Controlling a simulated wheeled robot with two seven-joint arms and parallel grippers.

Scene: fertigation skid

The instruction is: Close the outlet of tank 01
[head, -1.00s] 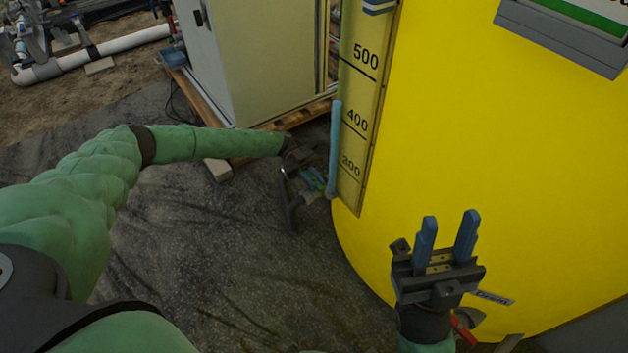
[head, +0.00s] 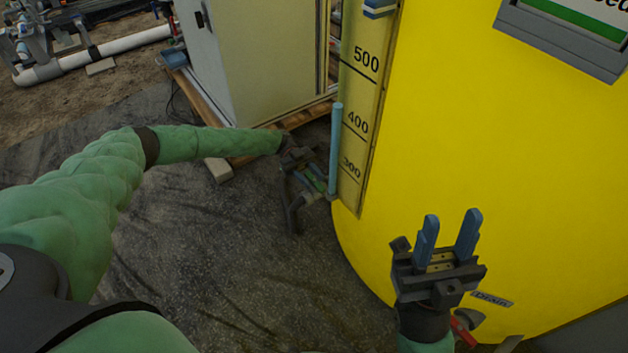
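The yellow tank (head: 500,130) fills the right side, with a level scale on its left edge. No tank number is readable.
A drain label (head: 492,299) and a red handle (head: 463,331) sit low on the tank, beside my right gripper. A pale cabinet (head: 265,65) on a wooden pallet stands behind the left gripper. Dark ground sheet (head: 225,265) lies open between my arms. White pipework (head: 110,48) is far left.

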